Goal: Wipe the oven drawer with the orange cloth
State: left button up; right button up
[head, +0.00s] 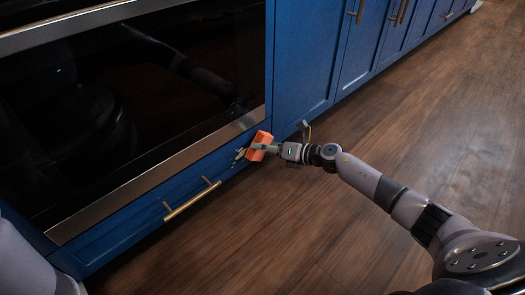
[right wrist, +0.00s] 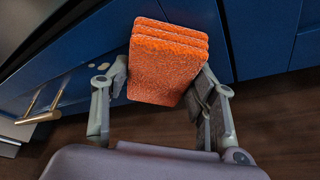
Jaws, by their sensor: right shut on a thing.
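The oven drawer (head: 140,215) is the blue front below the oven, with a brass bar handle (head: 190,200). Pale marks (head: 240,154) show near its right end, and they show in the right wrist view left of the cloth. My right gripper (head: 270,149) is shut on the orange cloth (head: 261,143), a thick folded block. In the right wrist view the cloth (right wrist: 168,65) stands between the two fingers (right wrist: 165,90), with the blue front behind it. I cannot tell whether it touches the drawer. My left gripper is out of view.
The dark glass oven door (head: 130,90) with steel trim is above the drawer. Blue cabinets (head: 310,55) with brass handles continue to the right. The wooden floor (head: 290,220) in front is clear apart from my right arm.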

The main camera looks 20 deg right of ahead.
aim_at(255, 152)
jog(key=shift+a+r, duration=0.1)
jog(key=shift+a, duration=0.05)
jog(key=a+p, duration=0.1)
jog(key=s+a+p, duration=0.1)
jog(key=a+p, duration=0.1)
jog(key=shift+s+a+r, duration=0.1)
jog(key=shift+a, duration=0.05)
jog(key=shift+s+a, duration=0.1)
jog(key=shift+a, duration=0.2)
jog(key=shift+s+a+p, duration=0.25)
jog(key=shift+a+p, duration=0.2)
jog(key=shift+a, duration=0.1)
jog(key=shift+s+a+p, duration=0.2)
jog(key=shift+a+p, duration=0.25)
jog(key=shift+a, duration=0.05)
jog(key=shift+s+a+p, duration=0.35)
jog(key=shift+a+p, duration=0.05)
jog(key=shift+a, duration=0.4)
jog(key=shift+s+a+p, duration=0.25)
jog(key=shift+a+p, duration=0.3)
jog(key=shift+a, duration=0.25)
jog(key=shift+s+a+p, duration=0.15)
jog(key=shift+a+p, duration=0.1)
jog(key=shift+a, duration=0.25)
jog(key=shift+s+a+p, duration=0.15)
jog(key=shift+a+p, duration=0.05)
jog(key=shift+a, duration=0.3)
jog(key=shift+f, duration=0.2)
